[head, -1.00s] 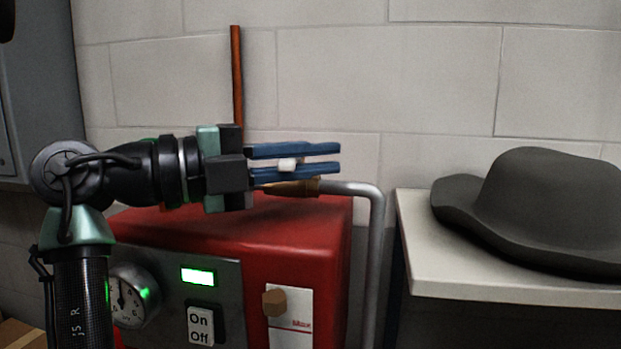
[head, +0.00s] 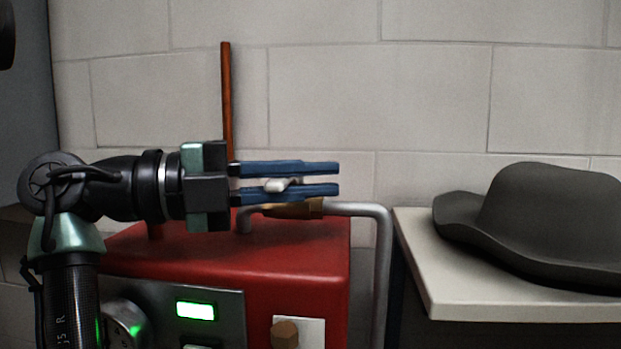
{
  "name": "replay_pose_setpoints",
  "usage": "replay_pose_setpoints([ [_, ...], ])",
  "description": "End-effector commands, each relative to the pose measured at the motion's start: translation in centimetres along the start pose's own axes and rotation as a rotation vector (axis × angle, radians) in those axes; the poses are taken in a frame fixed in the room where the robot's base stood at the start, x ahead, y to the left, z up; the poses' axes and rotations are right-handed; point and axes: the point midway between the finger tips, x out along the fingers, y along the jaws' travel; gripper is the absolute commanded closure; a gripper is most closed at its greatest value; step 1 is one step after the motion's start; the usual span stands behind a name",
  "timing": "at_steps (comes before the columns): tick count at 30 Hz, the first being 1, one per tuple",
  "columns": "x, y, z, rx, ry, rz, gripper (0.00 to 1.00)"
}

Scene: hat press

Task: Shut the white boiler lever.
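The white boiler lever (head: 277,186) shows between the two blue fingers of my gripper (head: 312,180), above the red boiler (head: 300,240). The fingers point right and lie level, one above the other, with a narrow gap that the lever fills; my gripper appears shut on it. The lever's rounded end sticks out toward the camera, a little tilted. Just below the fingers is the brass valve body (head: 298,210), joined to a grey pipe (head: 383,260). The fingers partly hide the lever's stem.
A dark hat (head: 540,225) lies on a pale board (head: 440,285) at the right. A copper pipe (head: 226,95) rises behind my gripper. The boiler front has a lit green display (head: 195,310) and a brown knob (head: 285,333). The space right of the fingertips is free.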

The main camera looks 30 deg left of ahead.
Motion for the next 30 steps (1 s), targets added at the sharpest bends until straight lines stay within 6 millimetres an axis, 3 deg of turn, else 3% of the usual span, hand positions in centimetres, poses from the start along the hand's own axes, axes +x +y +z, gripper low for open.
replay_pose_setpoints([
  [1,0.0,-0.1,0.0,0.0,-0.001,-0.002,0.79],
  [5,0.0,-0.1,0.0,0.0,0.0,-0.002,0.57],
  [17,-0.9,0.0,0.0,0.0,-0.002,-0.002,0.57],
  [30,-9.9,-0.1,0.0,0.001,-0.004,-0.002,0.57],
])
